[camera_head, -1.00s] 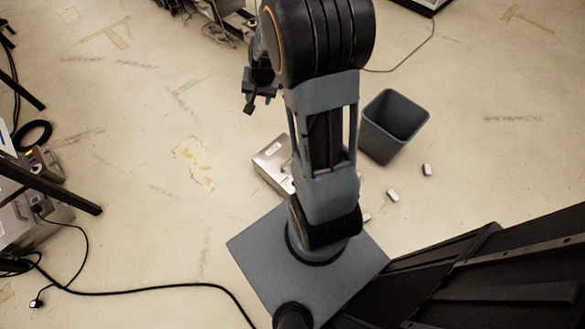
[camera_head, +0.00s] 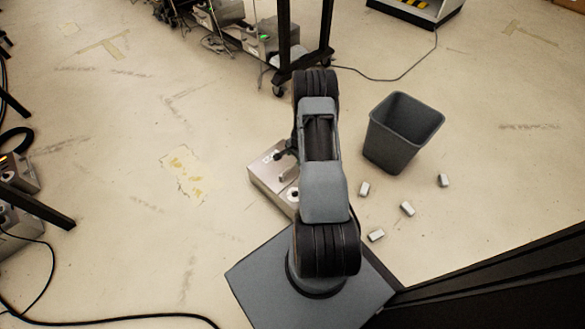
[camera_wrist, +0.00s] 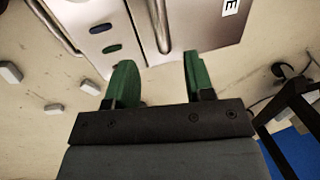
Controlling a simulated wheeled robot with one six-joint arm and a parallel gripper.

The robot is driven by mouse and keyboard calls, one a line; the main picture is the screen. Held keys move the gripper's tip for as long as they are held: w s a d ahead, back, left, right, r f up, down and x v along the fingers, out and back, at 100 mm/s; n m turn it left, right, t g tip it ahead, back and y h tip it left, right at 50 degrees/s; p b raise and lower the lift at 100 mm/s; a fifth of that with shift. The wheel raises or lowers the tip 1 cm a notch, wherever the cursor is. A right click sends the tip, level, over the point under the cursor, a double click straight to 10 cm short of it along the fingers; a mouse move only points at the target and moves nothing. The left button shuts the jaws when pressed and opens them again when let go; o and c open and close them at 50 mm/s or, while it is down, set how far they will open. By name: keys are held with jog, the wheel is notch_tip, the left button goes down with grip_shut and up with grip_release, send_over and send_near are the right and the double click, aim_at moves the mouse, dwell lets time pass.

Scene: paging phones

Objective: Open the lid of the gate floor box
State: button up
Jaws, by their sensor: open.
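The floor box (camera_head: 262,178) is a low pale metal box on the floor, partly hidden behind my arm in the head view. A white label shows on its top, and the lid seems to lie flat. In the wrist view the box's metal face (camera_wrist: 190,22) fills the top, with a bar handle (camera_wrist: 160,28), a seam beside it, and a blue and a green oval button. My gripper (camera_wrist: 158,75) is open, its green fingers apart and nothing between them. The fingertips point toward the face near the handle; whether they touch it I cannot tell.
A grey bin (camera_head: 402,135) stands right of my arm, with several small white blocks (camera_head: 407,209) on the floor below it. A wheeled rack (camera_head: 290,60) stands at the back. A cable (camera_head: 120,319) runs along the lower left. The floor to the left is mostly clear.

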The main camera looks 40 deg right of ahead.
aim_at(293, 165)
jog(key=f+b, duration=0.1)
jog(key=f, duration=0.2)
jog(key=w+f+b, duration=0.1)
jog(key=f, duration=0.2)
jog(key=f+b, duration=0.1)
jog(key=f, duration=0.1)
jog(key=shift+w+a+f, duration=0.15)
jog(key=shift+w+f, duration=0.25)
grip_shut()
